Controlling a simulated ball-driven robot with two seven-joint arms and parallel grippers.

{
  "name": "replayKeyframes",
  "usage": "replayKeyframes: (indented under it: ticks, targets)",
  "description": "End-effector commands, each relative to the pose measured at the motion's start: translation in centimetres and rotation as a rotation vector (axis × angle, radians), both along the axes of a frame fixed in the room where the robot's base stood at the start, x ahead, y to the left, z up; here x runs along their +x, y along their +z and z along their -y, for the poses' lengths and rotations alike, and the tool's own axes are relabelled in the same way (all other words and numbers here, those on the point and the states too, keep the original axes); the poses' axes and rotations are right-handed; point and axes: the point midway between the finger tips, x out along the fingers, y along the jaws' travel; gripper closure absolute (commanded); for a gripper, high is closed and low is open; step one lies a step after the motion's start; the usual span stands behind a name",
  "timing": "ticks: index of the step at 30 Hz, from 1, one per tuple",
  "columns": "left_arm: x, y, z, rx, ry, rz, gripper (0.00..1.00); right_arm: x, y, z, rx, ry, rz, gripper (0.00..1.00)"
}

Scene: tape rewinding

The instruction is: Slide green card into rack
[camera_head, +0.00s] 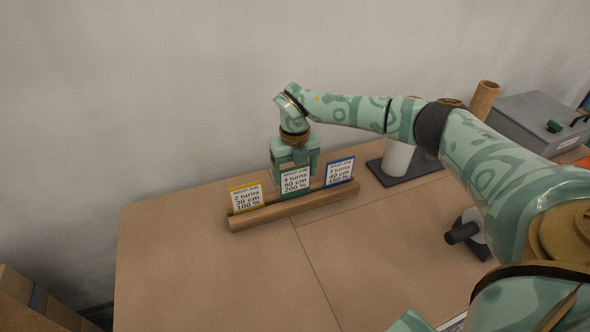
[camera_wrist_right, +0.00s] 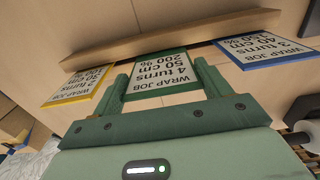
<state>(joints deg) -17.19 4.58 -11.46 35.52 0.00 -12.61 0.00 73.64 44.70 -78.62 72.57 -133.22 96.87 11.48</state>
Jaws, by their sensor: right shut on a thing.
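The green card (camera_head: 296,182) stands upright between the yellow card (camera_head: 246,198) and the blue card (camera_head: 339,171) at the wooden rack (camera_head: 300,210). Its lower edge meets the rack; I cannot tell how deep it sits in the slot. My right gripper (camera_head: 295,166) is behind the rack, shut on the green card. In the right wrist view the green card (camera_wrist_right: 160,75) is between the two fingers, with the rack (camera_wrist_right: 170,38) just beyond its lower edge. My left gripper is out of view.
A dark base with a white roll (camera_head: 397,158) stands to the right of the rack. Behind it are a brown tube (camera_head: 484,100) and a grey box (camera_head: 540,118). A dark-handled tool (camera_head: 463,233) lies on the right. The tabletop (camera_head: 190,270) in front of the rack is clear.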

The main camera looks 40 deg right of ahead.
Motion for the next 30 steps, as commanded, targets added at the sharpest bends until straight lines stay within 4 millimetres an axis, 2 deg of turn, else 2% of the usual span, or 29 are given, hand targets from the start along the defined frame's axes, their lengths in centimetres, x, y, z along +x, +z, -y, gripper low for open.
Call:
replayKeyframes:
  ticks: [22, 23, 25, 30]
  targets:
    - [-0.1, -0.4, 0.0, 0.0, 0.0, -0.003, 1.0, 0.0, -1.3, 0.0, 0.0, 0.0, -0.001, 0.45]
    - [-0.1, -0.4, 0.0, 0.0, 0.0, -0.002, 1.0, 0.0, -1.3, 0.0, 0.0, 0.0, 0.0, 0.21]
    - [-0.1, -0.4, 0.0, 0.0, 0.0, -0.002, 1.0, 0.0, -1.3, 0.0, 0.0, 0.0, 0.0, 0.01]
    - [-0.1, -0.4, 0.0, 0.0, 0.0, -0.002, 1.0, 0.0, -1.3, 0.0, 0.0, 0.0, 0.0, 0.0]
